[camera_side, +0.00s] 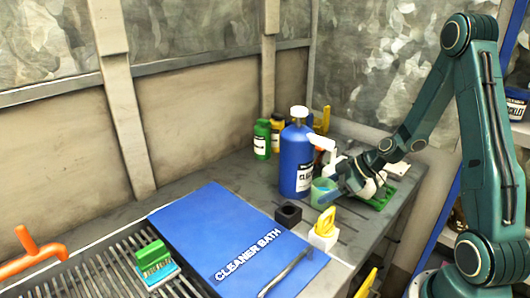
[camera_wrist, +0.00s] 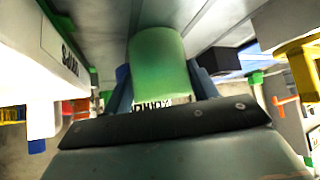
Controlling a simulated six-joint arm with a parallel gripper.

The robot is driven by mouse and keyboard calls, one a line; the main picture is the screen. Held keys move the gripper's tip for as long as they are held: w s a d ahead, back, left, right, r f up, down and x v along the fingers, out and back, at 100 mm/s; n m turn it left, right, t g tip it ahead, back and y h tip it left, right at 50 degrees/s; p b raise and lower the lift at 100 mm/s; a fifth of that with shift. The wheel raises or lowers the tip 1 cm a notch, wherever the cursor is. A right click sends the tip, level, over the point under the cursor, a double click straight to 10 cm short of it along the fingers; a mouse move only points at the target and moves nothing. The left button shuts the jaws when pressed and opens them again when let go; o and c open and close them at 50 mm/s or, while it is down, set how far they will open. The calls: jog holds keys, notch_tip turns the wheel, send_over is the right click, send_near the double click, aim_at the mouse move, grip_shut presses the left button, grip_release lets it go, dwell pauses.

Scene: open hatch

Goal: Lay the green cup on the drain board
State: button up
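The green cup (camera_side: 322,194) is at my gripper, in front of the large blue bottle, in the side view. In the wrist view the cup (camera_wrist: 158,62) fills the space between the two blue fingers, which appear to touch it on both sides. My gripper (camera_side: 338,190) looks shut on the cup; the fingers also show in the wrist view (camera_wrist: 162,88). The cup is at or just above the grey worktop; I cannot tell which. A slatted grey drain board (camera_side: 112,268) lies at the lower left, partly under a blue panel.
The blue "CLEANER BATH" panel (camera_side: 232,238) lies between cup and slats. A green-and-blue brush (camera_side: 154,262) rests on the slats, beside an orange tap (camera_side: 38,250). A blue bottle (camera_side: 296,165), black block (camera_side: 288,214) and white holder with a yellow clip (camera_side: 324,232) stand close to the cup.

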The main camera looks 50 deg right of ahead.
jog(key=shift+r, duration=0.95)
dwell(0.7)
jog(key=shift+r, duration=1.6)
jog(key=shift+d, duration=0.1)
jog(key=d+r+m+t+h, duration=0.1)
jog(key=d+r+m+h, duration=0.1)
jog(key=d+r, duration=0.7)
jog(key=shift+s+d+m, duration=0.4)
jog(key=shift+d+m, duration=0.2)
jog(key=shift+d, duration=0.45)
jog(key=s+d+r+m+h, duration=0.2)
jog(key=d+r+m, duration=0.1)
jog(key=s+d+r+m+g+h, duration=0.1)
jog(key=s+d+r+m+h, duration=0.1)
jog(key=d+m+h, duration=0.1)
jog(key=s+d+r+m+h, duration=0.2)
jog(key=d+r+m, duration=0.1)
jog(key=m, duration=0.1)
jog(key=shift+s+d+r+g+h, duration=0.25)
jog(key=shift+d+r+g+h, duration=0.05)
jog(key=shift+d, duration=0.1)
jog(key=shift+s+d+r+m, duration=0.2)
jog(key=shift+s+r+m, duration=0.05)
jog(key=shift+m, duration=0.05)
jog(key=shift+a+f, duration=0.1)
